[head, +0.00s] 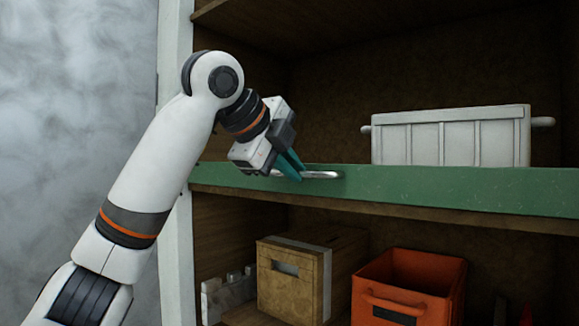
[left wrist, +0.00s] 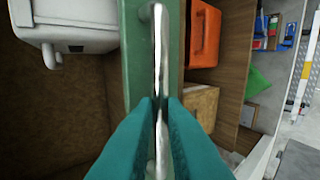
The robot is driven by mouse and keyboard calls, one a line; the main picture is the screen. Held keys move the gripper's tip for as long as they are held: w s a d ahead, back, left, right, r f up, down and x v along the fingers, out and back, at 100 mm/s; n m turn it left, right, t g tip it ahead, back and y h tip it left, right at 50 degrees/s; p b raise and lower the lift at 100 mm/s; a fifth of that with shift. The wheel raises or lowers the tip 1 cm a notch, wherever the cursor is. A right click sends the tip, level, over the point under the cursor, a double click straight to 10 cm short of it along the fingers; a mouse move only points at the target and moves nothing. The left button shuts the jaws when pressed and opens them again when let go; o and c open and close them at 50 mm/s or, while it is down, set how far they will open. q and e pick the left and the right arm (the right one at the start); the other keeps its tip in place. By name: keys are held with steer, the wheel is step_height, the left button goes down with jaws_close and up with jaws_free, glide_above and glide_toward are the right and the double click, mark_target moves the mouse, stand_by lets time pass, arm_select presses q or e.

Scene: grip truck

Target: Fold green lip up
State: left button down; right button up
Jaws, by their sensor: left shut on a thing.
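The green lip (head: 440,188) runs along the front edge of a shelf in the head view. It also shows in the left wrist view (left wrist: 136,60). A shiny metal handle (head: 322,175) is fixed to it near its left end, and the handle fills the middle of the left wrist view (left wrist: 158,50). My left gripper (head: 290,166) has teal fingers, which are shut on the handle, one on each side of the bar (left wrist: 161,108). The fingers hide part of the handle. My right gripper is not in view.
A white ribbed crate (head: 450,137) stands on the shelf behind the lip. Below are a wooden box (head: 290,284) and an orange bin (head: 395,292). A pale upright post (head: 176,250) borders the shelving at left. Another shelf (head: 290,15) is overhead.

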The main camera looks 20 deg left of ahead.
arm_select(q)
steer(key=shift+f, duration=0.1)
steer(key=c, duration=1.8)
jaws_free()
steer(key=shift+w+d, duration=0.1)
steer(key=b+v, duration=0.3)
steer(key=v, duration=0.9)
steer(key=shift+w, duration=0.1)
